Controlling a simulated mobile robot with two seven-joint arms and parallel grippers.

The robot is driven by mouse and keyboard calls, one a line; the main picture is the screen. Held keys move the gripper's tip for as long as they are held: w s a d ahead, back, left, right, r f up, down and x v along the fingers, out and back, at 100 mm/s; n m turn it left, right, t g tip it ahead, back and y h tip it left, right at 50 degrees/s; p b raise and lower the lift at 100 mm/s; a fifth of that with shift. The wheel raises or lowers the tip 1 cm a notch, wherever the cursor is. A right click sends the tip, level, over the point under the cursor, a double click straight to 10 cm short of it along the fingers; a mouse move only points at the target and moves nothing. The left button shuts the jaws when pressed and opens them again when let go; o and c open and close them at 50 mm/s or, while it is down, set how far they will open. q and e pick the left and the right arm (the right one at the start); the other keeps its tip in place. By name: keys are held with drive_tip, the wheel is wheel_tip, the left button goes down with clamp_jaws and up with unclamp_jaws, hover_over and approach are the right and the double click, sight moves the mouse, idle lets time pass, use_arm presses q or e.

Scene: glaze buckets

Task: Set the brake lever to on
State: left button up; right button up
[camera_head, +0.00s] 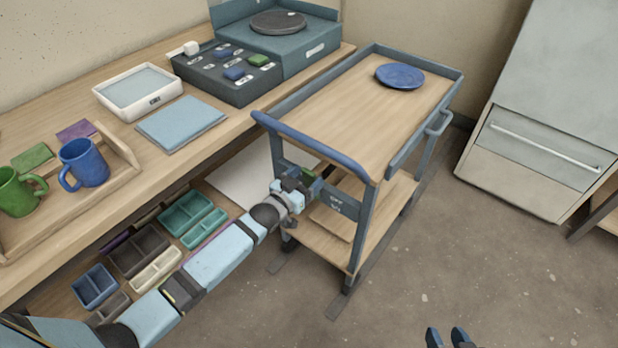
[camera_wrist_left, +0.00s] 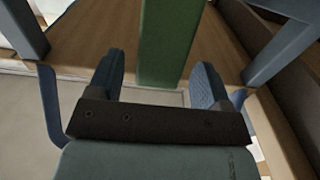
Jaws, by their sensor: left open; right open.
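The green brake lever (camera_head: 309,176) is on the near end of the cart, under its blue handle and beside a dark label plate (camera_head: 341,201) with small white lettering. My left gripper (camera_head: 294,184) is at the lever and partly hides it. In the left wrist view the green lever (camera_wrist_left: 164,45) shows between the two open fingers (camera_wrist_left: 157,80), with a gap on each side. I cannot tell which setting the lever is at. My right gripper (camera_head: 449,338) is open and empty at the bottom edge, over the floor.
The cart (camera_head: 385,112) carries a blue plate (camera_head: 400,76) on its top shelf. The workbench (camera_head: 60,232) at left holds mugs, a tray and a button box (camera_head: 226,72), with small bins on its lower shelf. Floor right of the cart is clear.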

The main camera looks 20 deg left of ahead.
use_arm(q)
drive_tip(key=shift+w+d, duration=0.25)
drive_tip(key=shift+w, duration=0.45)
